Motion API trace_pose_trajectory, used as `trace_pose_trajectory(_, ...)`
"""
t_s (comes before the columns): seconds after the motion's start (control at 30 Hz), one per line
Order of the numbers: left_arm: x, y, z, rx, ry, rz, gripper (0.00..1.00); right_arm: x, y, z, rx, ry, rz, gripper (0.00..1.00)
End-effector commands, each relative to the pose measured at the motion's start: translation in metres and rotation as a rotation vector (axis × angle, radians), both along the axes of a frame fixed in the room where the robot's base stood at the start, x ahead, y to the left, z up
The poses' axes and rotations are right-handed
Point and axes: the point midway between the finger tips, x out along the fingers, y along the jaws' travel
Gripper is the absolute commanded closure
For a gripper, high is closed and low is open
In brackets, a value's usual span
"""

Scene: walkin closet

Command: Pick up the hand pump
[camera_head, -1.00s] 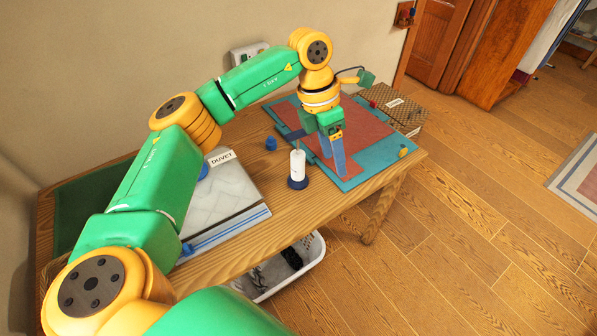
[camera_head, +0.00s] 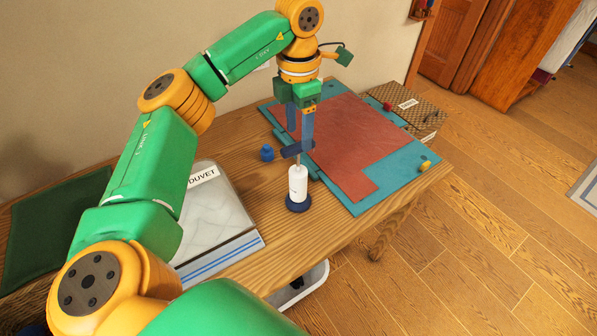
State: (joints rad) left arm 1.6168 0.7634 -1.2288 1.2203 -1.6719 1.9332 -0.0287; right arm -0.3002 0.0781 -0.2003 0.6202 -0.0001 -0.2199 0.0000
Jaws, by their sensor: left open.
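The hand pump (camera_head: 298,184) stands upright on the wooden table, with a white barrel, a dark blue round base and a blue crossbar handle on a thin rod. My left gripper (camera_head: 299,137) points down just above and behind the handle. Its two blue fingers are apart, with nothing seen held between them. The fingertips come close to the handle and overlap it in the view; I cannot tell whether they touch it. My right gripper is not in view.
A teal and red mat (camera_head: 393,170) lies right of the pump. A bag labelled DUVET (camera_head: 212,215) lies at the front left. A patterned box (camera_head: 408,104) stands beyond the mat. A white basket (camera_head: 318,279) is below the table.

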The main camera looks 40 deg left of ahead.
Motion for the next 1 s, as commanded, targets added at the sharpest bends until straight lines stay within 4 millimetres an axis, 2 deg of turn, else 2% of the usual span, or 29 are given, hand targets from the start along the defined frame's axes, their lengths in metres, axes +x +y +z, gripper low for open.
trace_pose_trajectory(0.03, 0.0, 0.0, -0.015, 0.0, 0.0, 0.0, 0.35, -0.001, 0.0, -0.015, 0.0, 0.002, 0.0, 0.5)
trace_pose_trajectory(0.13, 0.0, 0.0, -0.023, 0.0, 0.0, 0.0, 0.35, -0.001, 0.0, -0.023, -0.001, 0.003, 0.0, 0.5)
trace_pose_trajectory(0.27, 0.0, 0.0, -0.032, 0.0, 0.003, 0.0, 0.35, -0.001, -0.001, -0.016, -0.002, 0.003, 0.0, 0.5)
trace_pose_trajectory(0.47, 0.0, 0.003, -0.065, 0.0, 0.007, 0.001, 0.35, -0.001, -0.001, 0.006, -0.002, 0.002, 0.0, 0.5)
trace_pose_trajectory(0.6, 0.001, 0.003, -0.087, 0.001, 0.002, 0.0, 0.35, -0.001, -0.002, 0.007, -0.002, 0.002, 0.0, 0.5)
trace_pose_trajectory(0.8, 0.001, 0.003, -0.091, 0.0, 0.0, 0.0, 0.35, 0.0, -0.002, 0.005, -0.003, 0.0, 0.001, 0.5)
trace_pose_trajectory(0.83, 0.001, 0.003, -0.091, 0.0, 0.0, 0.0, 0.38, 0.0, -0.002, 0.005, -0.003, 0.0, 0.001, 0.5)
trace_pose_trajectory(0.87, 0.001, 0.003, -0.091, 0.0, 0.0, 0.0, 0.46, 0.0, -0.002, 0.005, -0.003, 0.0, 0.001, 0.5)
trace_pose_trajectory(1.0, 0.001, 0.003, -0.091, 0.0, 0.0, 0.0, 0.84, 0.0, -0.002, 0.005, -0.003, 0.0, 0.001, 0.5)
